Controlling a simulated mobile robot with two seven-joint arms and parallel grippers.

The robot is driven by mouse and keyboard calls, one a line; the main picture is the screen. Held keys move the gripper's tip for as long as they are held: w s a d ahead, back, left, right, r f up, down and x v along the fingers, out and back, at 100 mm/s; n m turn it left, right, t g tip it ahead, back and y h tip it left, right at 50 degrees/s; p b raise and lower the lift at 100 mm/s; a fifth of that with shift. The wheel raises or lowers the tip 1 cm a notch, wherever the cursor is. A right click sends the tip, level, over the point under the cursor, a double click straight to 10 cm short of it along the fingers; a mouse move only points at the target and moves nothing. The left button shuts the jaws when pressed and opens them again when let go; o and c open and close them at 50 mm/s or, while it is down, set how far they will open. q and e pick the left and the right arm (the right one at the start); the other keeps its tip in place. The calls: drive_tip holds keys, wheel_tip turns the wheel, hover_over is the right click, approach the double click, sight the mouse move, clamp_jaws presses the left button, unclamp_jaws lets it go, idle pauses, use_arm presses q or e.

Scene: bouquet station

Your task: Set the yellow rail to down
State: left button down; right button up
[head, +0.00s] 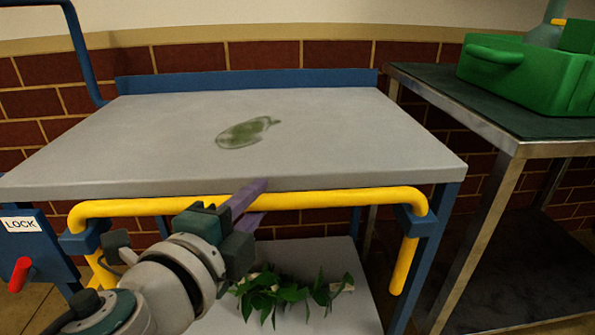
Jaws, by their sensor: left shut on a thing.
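The yellow rail (330,199) runs across the front of the grey-topped cart (320,140), just below the tabletop edge. Its bent ends pass through blue brackets (412,216) at both sides, and a yellow end hangs below the right bracket. My left gripper (250,207), with purple fingers, is shut on the rail left of its middle, one finger above and one below. My right gripper is not in view.
A clear and green oval item (247,132) lies on the tabletop. Green leaves (285,296) lie on the lower shelf (340,255). A red lever (20,274) is under a LOCK label (20,225) at left. A steel table (480,110) holding a green case (525,75) stands right.

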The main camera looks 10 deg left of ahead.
use_arm(q)
drive_tip(key=shift+s+a+f, duration=0.1)
drive_tip(key=shift+s+f, duration=0.05)
drive_tip(key=shift+f, duration=0.25)
drive_tip(key=c, duration=0.9)
unclamp_jaws()
drive_tip(key=shift+o, duration=1.1)
drive_tip(key=shift+r, duration=0.15)
drive_tip(key=v, duration=0.9)
drive_tip(key=shift+s+p, duration=0.35)
drive_tip(key=shift+s, duration=0.05)
drive_tip(key=shift+r, duration=0.1)
